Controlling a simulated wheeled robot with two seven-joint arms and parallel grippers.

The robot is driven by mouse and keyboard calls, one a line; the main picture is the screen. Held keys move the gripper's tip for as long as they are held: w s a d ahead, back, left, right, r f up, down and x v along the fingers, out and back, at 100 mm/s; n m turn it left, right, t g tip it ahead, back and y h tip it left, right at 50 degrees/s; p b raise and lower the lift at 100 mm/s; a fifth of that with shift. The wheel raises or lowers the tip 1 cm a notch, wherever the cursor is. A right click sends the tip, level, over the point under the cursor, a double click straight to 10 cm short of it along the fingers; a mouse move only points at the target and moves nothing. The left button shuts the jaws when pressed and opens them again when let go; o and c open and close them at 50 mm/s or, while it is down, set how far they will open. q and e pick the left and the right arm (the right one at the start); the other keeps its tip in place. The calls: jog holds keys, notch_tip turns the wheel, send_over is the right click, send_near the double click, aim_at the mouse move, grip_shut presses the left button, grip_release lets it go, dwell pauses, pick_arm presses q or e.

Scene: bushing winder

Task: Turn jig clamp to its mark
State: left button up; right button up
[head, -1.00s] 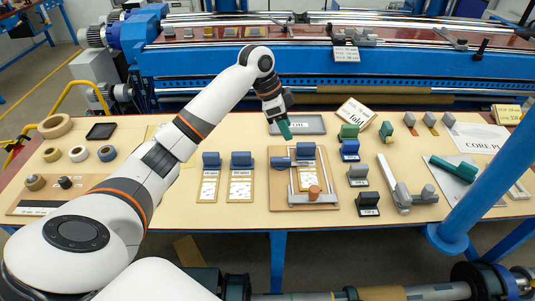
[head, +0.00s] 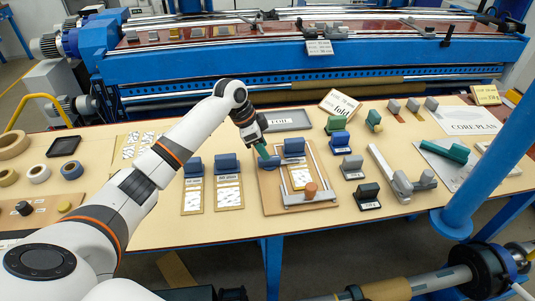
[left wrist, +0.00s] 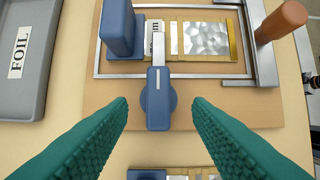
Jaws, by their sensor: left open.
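The jig is a wooden board (head: 270,202) with a metal frame and a wooden knob (head: 310,189); the board also shows in the left wrist view (left wrist: 215,108). The blue jig clamp (left wrist: 158,112) has a round base and a short bar with a white line. In the head view the clamp (head: 271,164) is partly covered by my gripper. My left gripper (head: 264,153) is open with green ribbed fingers, one on each side of the clamp, with visible gaps. No separate mark can be made out.
A blue block (left wrist: 118,28) stands beside the clamp on the jig. A grey FOIL tray (head: 288,119) lies behind. Blue-topped sample cards (head: 228,180) lie left. A metal bracket (head: 391,172) and several small blocks stand right. A blue post (head: 480,190) rises at right.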

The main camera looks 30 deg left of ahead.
aim_at(279, 160)
pick_arm(q)
jog(key=x, duration=0.4)
jog(key=shift+a, duration=0.2)
jog(key=shift+w+d+f, duration=0.1)
jog(key=shift+d+f, duration=0.1)
jog(key=shift+f, duration=0.15)
grip_shut()
